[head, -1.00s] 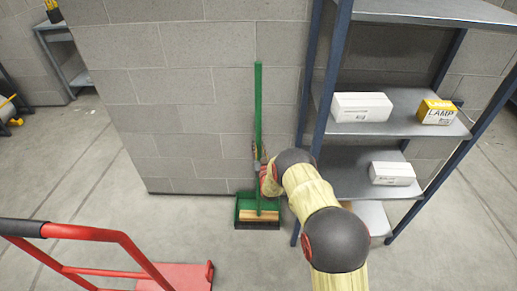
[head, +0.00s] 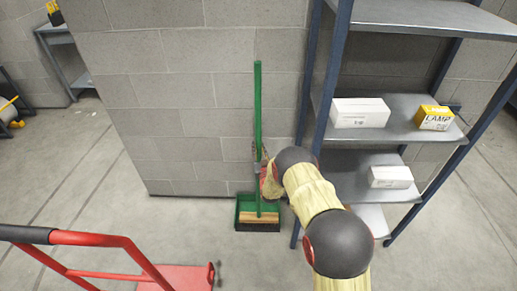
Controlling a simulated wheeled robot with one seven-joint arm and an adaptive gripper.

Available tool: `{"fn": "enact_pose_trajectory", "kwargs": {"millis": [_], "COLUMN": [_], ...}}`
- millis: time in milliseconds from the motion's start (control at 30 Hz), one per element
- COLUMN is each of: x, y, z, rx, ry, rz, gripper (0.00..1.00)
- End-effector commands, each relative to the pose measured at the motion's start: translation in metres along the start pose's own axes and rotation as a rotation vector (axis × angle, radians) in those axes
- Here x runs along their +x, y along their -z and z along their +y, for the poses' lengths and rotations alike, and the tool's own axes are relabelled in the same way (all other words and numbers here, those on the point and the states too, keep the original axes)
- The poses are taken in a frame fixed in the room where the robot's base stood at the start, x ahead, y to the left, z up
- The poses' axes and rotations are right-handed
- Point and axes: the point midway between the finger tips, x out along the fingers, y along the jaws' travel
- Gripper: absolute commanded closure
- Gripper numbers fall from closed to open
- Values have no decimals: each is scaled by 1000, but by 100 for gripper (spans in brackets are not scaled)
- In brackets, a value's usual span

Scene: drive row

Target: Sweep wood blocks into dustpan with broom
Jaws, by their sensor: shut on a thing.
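A broom with a long green handle (head: 258,115) stands upright against the grey block wall. Its wooden head (head: 258,217) with dark bristles is in front of or inside the green dustpan (head: 240,207); I cannot tell which. The dustpan is at the foot of the wall. My gripper (head: 260,168) is shut on the green handle, a little above the dustpan, and my arm partly hides it. I see no wood blocks in the head view.
A shelf rack (head: 328,100) with white boxes (head: 360,112) and a yellow lamp box (head: 434,117) stands close on the right. A red hand truck (head: 120,248) is at the lower left. Concrete floor lies open between the hand truck and wall.

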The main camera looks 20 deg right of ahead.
Motion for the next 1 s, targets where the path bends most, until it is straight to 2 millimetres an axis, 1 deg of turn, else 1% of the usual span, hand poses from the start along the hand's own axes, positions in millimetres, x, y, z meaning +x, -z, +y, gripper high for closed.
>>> {"fn": "enact_pose_trajectory", "kwargs": {"millis": [33, 300, 433, 633, 767, 1000], "x": [0, -7, -10, -13, -22, -44], "y": [9, 24, 29, 30, 33, 37], "z": [0, -2, -3, -3, -6, -10], "rx": [0, 0, 0, 0, 0, 0], "ry": [0, 0, 0, 0, 1, 0], "rz": [7, 6, 6, 6, 6, 6], "gripper": [100, 100, 100, 100, 100, 100]}}
